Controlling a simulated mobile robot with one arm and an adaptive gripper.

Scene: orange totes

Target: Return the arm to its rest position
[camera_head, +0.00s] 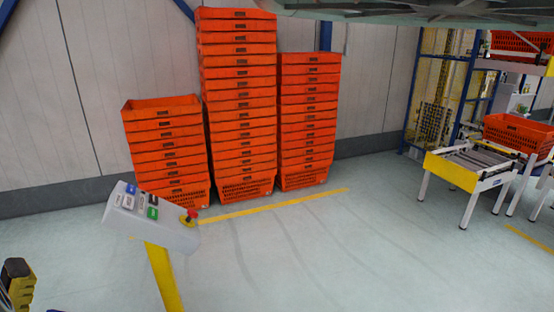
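I cannot make out my arm or my gripper in the head view. A black and yellow part (18,285) is cut off by the lower left edge, and I cannot tell what it belongs to. No held object shows.
Three stacks of orange totes, left (165,150), middle (238,100) and right (308,120), stand by the grey wall. A control panel (150,217) on a yellow post is at front left. A roller conveyor (470,165) carries an orange tote (518,132) at right. The middle floor is clear.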

